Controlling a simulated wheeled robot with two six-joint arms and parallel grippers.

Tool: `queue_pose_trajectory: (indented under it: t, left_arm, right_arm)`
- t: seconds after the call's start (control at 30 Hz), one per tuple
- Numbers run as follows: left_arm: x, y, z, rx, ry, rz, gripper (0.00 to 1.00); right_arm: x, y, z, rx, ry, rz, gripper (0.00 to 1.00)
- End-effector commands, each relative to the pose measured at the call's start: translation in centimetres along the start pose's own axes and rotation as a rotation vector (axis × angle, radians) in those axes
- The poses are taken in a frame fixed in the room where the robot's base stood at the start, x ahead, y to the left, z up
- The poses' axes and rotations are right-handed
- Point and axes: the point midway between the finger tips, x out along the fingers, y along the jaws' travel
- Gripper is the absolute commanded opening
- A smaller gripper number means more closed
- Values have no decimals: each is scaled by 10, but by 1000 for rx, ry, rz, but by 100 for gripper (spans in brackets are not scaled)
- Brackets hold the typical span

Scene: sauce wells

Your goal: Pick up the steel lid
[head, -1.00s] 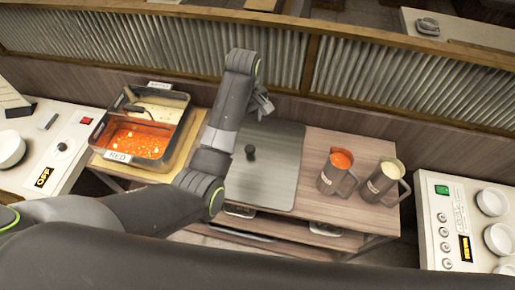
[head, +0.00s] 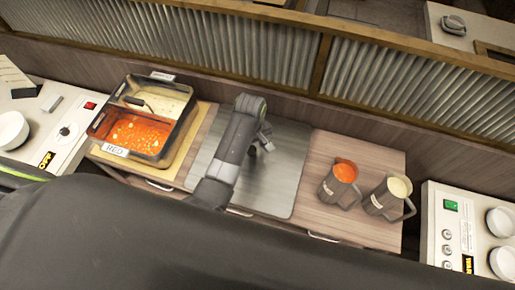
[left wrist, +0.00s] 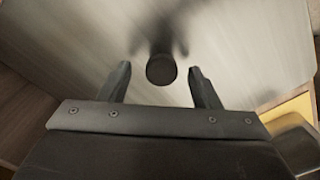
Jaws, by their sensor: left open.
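The steel lid (head: 285,165) is a flat grey sheet lying on the wooden table, and it also fills much of the left wrist view (left wrist: 60,45). Its round black knob (left wrist: 161,69) shows in the left wrist view between and just beyond my fingertips. In the head view my arm hides the knob. My left gripper (head: 262,146) is over the middle of the lid. In the left wrist view my left gripper (left wrist: 161,75) is open, with a finger to each side of the knob and nothing held. My right gripper is not in view.
A two-well pan (head: 140,120) with red and cream sauces stands left of the lid. Two jugs, one with red sauce (head: 338,184) and one with cream (head: 388,194), stand to the right. A slatted partition (head: 220,45) runs behind the table. Control counters flank both sides.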

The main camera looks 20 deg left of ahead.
Motion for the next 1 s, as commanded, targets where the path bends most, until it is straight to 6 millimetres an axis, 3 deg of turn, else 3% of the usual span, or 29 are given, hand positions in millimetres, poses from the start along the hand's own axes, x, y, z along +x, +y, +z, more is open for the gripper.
queue_pose_trajectory:
  t: [0.27, 0.67, 1.0]
  left_arm:
    - [4, -3, 1, -2, 0, 0, 57]
    - [4, -3, 1, -1, 1, 0, 6]
    - [2, -1, 0, 0, 2, 2, 5]
  right_arm:
    - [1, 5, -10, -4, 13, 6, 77]
    - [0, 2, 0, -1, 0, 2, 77]
    - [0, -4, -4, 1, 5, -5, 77]
